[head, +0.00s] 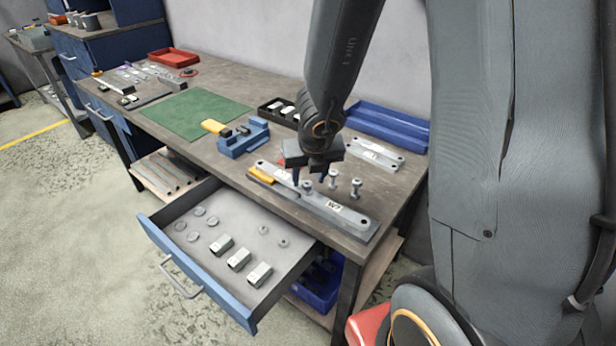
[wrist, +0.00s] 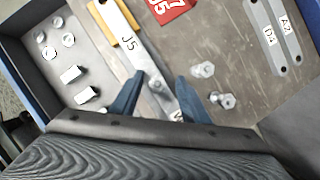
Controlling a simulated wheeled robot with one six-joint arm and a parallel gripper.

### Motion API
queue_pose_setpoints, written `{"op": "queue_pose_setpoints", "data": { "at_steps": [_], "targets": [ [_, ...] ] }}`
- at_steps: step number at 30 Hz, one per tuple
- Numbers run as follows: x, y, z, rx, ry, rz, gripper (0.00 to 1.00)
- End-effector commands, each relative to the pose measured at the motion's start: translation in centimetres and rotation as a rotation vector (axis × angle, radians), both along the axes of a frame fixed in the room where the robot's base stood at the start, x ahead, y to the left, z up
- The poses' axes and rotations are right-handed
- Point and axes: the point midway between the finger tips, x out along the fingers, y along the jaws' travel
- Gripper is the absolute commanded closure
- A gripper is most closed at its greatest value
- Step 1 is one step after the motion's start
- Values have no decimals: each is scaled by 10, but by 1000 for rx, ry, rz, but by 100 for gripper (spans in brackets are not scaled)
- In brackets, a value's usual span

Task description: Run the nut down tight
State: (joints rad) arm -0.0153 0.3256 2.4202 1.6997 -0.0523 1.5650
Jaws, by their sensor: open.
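A flat galvanized bracket (head: 350,218) lies along the front of the bench, and it also shows in the wrist view (wrist: 122,22) with a printed label. My gripper (head: 309,178) is over the bracket, pointing down. In the wrist view its two dark blue fingers (wrist: 162,84) are apart, on either side of the bracket, with a small round fastener (wrist: 157,86) between them. I cannot tell whether it is a nut or a bolt end, nor whether the fingers touch it. Two upright bolts with heads or nuts, one nearer (head: 357,186) and one farther (head: 333,173), stand beyond the bracket.
An open drawer (head: 160,240) below the bench holds several round discs and metal blocks. A blue vise-like fixture (head: 240,142), green mat (head: 190,112), blue tray (head: 390,127) and a second labelled bracket (head: 390,158) lie behind.

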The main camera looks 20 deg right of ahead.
Motion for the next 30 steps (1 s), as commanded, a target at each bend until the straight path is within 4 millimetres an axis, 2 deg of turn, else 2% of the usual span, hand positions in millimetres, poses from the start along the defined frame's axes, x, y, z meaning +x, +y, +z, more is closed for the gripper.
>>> {"op": "queue_pose_setpoints", "data": {
  "at_steps": [5, 11, 24, 30],
  "targets": [
    [-1, 0, 1, 1, 0, 1, 58],
    [-5, 1, 12, 1, 0, 1, 58],
    [-26, 3, 61, 0, 0, 0, 58],
    [-31, 3, 72, 0, 0, 0, 58]
  ]
}}
